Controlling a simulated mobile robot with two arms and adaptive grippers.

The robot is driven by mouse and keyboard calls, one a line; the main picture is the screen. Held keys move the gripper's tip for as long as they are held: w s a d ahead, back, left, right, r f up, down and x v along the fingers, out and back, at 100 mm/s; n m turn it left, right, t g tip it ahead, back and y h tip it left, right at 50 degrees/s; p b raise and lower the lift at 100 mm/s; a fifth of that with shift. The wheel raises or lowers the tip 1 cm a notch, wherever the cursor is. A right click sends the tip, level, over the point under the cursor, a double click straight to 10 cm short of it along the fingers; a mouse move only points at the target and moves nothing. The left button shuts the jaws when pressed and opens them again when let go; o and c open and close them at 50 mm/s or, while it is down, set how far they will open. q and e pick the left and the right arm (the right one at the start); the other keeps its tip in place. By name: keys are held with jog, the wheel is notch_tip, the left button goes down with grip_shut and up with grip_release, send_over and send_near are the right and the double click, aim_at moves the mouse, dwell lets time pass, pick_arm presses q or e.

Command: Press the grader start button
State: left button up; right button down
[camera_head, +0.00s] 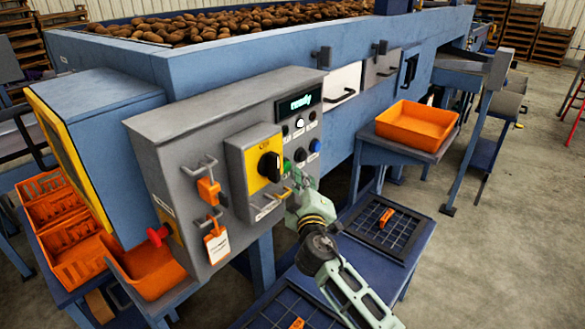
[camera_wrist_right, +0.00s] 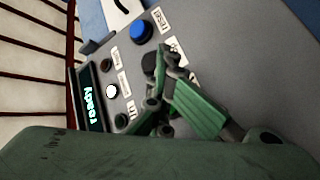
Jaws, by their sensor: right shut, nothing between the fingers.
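The grey control panel (camera_head: 170,140) carries a lit display reading "ready" (camera_head: 300,102). A green button (camera_head: 287,165), a black button (camera_head: 300,155) and a blue button (camera_head: 315,146) sit in a slanting row on its right part. My right gripper (camera_head: 296,183) is shut and empty, close in front of the panel just below the green button. I cannot tell whether it touches. In the right wrist view its green fingers (camera_wrist_right: 162,78) cover part of the panel. The blue button (camera_wrist_right: 141,31) shows beyond them, and the green button is not clearly visible there. My left gripper is not in view.
A yellow plate with a black rotary switch (camera_head: 269,166) stands out left of the buttons. Orange lock tags (camera_head: 208,190) and a red knob (camera_head: 157,236) are further left. An orange tray (camera_head: 418,122) stands on a blue stand at right. Potatoes fill the hopper behind.

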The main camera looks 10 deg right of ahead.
jog(key=shift+a+r, duration=0.5)
jog(key=shift+r, duration=0.05)
jog(key=shift+d, duration=0.1)
jog(key=s+d, duration=0.1)
jog(key=s+d+p, duration=0.1)
jog(key=s, duration=0.1)
jog(key=shift+s+d+f, duration=0.25)
jog(key=shift+d+f, duration=0.15)
jog(key=shift+s, duration=0.1)
dwell(0.3)
